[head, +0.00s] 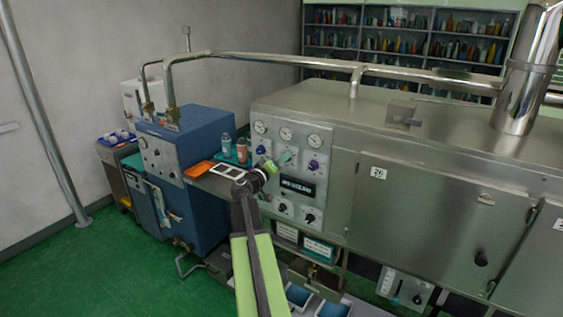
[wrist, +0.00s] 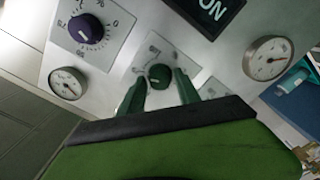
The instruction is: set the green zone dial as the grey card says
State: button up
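The green zone dial (wrist: 160,76) sits on a pale square plate in the wrist view, with a small light mark near its left side; its exact setting is too small to read. My gripper (wrist: 159,82) has its two green fingers apart, one on each side of the dial as seen here; I cannot tell whether they touch it. In the head view my gripper (head: 279,161) is at the upper middle of the steel control panel (head: 262,111) and hides the green dial. I cannot make out a grey card in either view.
A purple dial (wrist: 88,28) and round gauges (wrist: 268,58) lie close to my gripper, along with a black display (wrist: 208,12). A shelf left of the panel holds an orange tray (head: 199,169) and bottles (head: 241,150). Green floor (head: 95,275) is open at front left.

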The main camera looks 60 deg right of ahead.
grip_shut()
jog(key=n, duration=1.3)
jog(key=shift+f, duration=0.1)
dwell(0.4)
dwell(0.5)
jog(key=shift+o, duration=1.9)
grip_release()
